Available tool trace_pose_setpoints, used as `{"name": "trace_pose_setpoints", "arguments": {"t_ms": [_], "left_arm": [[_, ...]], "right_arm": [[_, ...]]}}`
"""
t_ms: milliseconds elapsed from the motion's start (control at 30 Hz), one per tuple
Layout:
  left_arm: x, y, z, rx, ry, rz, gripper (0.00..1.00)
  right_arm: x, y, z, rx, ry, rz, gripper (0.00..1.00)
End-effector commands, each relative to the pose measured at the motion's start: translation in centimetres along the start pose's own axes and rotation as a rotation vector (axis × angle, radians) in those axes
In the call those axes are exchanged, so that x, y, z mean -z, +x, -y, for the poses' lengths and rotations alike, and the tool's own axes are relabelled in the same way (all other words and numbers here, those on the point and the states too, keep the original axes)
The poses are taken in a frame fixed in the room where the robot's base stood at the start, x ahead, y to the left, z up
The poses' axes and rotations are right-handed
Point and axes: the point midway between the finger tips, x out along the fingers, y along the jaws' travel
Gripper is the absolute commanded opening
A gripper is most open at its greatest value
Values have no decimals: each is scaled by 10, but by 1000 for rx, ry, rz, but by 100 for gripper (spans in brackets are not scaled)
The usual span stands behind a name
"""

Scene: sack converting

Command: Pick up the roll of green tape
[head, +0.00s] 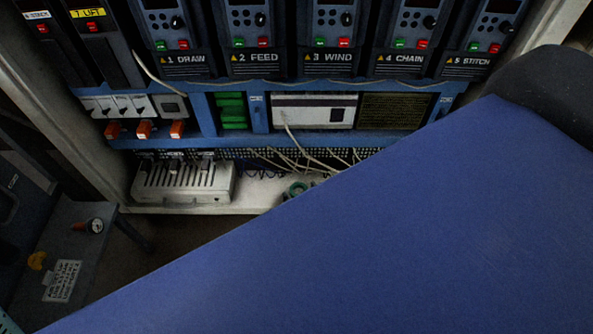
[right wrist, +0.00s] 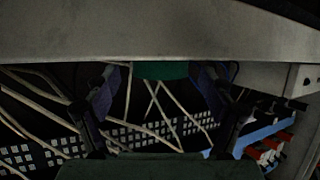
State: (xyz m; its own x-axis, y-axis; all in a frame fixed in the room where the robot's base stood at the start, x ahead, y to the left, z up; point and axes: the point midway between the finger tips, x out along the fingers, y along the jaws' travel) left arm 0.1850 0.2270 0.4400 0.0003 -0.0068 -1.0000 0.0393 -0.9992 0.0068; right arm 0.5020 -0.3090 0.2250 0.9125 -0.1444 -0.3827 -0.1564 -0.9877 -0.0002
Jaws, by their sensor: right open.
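The roll of green tape (head: 297,189) lies on the pale floor of the cabinet in the head view, partly hidden by my blue right arm. In the right wrist view, a green piece that looks like the tape roll (right wrist: 161,70) shows below a grey edge, which hides its upper part. My right gripper (right wrist: 160,82) is open, with one dark finger on each side of the green piece. I cannot tell whether either finger touches it. My left gripper is not in view.
Loose pale cables (head: 300,158) hang close to the tape, before a perforated strip. A slotted grey box (head: 183,182) stands to its left. The cabinet's front lip (right wrist: 160,35) crosses the wrist view. A panel with a gauge (head: 62,262) is at lower left.

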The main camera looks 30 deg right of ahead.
Motion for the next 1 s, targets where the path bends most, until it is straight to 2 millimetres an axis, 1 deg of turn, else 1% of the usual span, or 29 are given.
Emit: {"name": "trace_pose_setpoints", "arguments": {"t_ms": [367, 1000], "left_arm": [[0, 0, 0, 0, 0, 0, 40], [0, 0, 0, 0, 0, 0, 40]], "right_arm": [[-2, -3, 0, 0, 1, -1, 82], [-1, 0, 0, 0, 0, 1, 29]]}}
